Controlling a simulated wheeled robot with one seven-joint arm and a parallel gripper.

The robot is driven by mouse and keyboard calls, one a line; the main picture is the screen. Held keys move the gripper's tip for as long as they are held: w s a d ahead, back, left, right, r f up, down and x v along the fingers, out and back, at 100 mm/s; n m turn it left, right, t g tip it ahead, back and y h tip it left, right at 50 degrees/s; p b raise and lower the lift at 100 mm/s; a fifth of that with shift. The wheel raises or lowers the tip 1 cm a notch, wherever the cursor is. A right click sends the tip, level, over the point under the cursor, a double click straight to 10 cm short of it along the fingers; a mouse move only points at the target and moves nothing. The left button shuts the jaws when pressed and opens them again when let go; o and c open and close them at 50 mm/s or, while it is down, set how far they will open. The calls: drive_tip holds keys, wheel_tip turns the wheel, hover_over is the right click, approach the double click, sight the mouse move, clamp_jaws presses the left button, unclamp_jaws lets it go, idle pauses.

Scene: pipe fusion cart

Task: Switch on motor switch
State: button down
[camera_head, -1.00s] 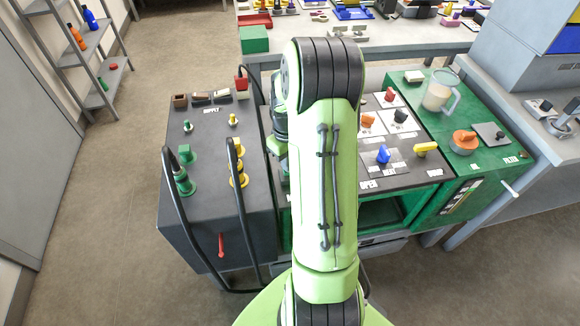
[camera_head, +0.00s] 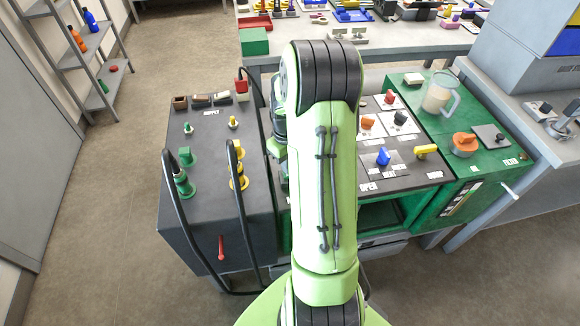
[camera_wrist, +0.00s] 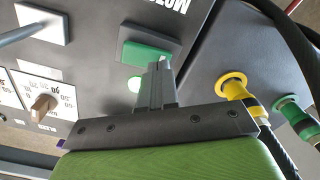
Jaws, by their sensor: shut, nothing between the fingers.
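In the wrist view a green rocker-like switch (camera_wrist: 146,54) sits on a dark plate on the grey panel. White lettering beside it, upside down and cut off by the frame edge, seems to read "MOTOR". In the head view my arm hides the switch and the fingertips.
Yellow (camera_wrist: 234,88) and green (camera_wrist: 290,106) hose fittings stand right of my gripper, with black hoses close by. A tan knob (camera_wrist: 43,106) and a grey lever (camera_wrist: 30,27) are at left. In the head view blue (camera_head: 383,157) and yellow (camera_head: 427,151) handles sit right of my arm.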

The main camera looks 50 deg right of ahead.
wheel_tip(320, 180, up, 6)
drive_tip(key=p, duration=0.4)
idle(0.4)
